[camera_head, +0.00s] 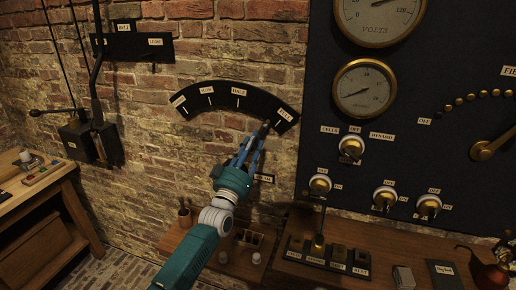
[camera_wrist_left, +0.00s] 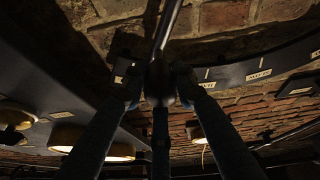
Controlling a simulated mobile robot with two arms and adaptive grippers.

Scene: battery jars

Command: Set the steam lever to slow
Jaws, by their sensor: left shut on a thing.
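The black arc-shaped scale (camera_head: 222,93) is on the brick wall. Its white labels include SLOW (camera_head: 207,90) and HALF (camera_head: 239,92); the label at its right end (camera_head: 285,115) looks like FULL. My left gripper (camera_head: 262,136) is at the right end of the arc, below that label. It is shut on the steam lever, whose dark tip (camera_head: 266,126) shows just above the fingers. In the left wrist view the lever's rod (camera_wrist_left: 166,28) runs down to a dark knob between my fingers (camera_wrist_left: 158,88). Most of the lever is hidden. My right gripper is not in view.
A dark panel with gauges (camera_head: 365,90) and knobs (camera_head: 351,148) stands right of the lever. A tall black lever (camera_head: 97,75) on a box is at the left. A wooden bench (camera_head: 318,267) with small switches runs below.

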